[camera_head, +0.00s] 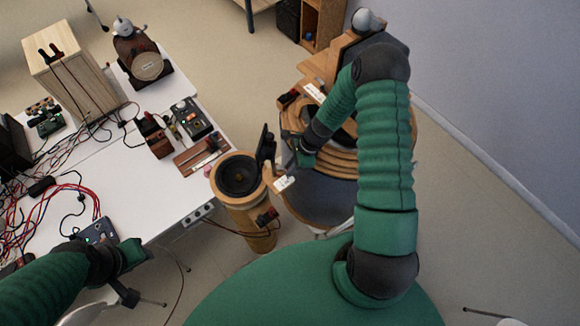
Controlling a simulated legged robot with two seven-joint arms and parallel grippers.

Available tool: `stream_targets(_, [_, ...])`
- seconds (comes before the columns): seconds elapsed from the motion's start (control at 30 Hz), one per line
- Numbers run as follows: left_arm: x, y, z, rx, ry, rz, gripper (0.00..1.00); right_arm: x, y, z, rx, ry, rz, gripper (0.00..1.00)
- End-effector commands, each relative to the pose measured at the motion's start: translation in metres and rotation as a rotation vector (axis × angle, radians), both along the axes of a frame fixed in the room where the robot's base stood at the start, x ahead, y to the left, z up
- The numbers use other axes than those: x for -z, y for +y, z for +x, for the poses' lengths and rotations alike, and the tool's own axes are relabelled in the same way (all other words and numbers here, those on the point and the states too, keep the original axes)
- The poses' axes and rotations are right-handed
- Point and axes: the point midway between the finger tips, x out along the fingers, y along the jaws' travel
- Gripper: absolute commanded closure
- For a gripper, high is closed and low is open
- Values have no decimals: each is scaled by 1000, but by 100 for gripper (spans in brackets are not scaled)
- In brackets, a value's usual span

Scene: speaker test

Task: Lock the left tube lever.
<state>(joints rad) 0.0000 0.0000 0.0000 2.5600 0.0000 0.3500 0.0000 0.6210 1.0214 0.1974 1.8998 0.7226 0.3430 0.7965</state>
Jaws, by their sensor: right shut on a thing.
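The left tube is an upright wooden cylinder (238,203) with a round dark speaker cone (238,174) in its top. My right gripper (275,152) is at the right side of its rim, with my green forearm coming in from the right. It is shut on what appears to be the left tube lever, which is small and mostly hidden by the gripper. My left gripper (125,280) is at the lower left, over the table's front edge, away from the tube. Its fingers are too unclear to tell open from shut.
A larger ringed wooden speaker (345,160) stands just right of the tube, partly behind my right arm. The white table (130,185) at left carries tangled red and black cables (70,200), a wooden box (75,75) and several small devices. Open floor lies beyond.

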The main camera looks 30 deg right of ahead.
Motion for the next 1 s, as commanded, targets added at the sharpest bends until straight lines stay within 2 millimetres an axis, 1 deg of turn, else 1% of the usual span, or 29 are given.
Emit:
stream_targets(0.03, [1, 0, 0, 0, 0, 0, 62, -1, -2, 3, -25, -5, -2, 100])
stream_targets(0.27, [9, 0, 0, 0, 0, 0, 62, 0, -8, 9, -200, -6, -4, 100])
stream_targets(0.7, [42, 0, 0, 0, 0, 0, 62, 2, -20, 25, -616, -7, -6, 100])
stream_targets(1.0, [61, 0, 0, 0, 0, 0, 62, 1, -22, 35, -852, -7, -5, 100])
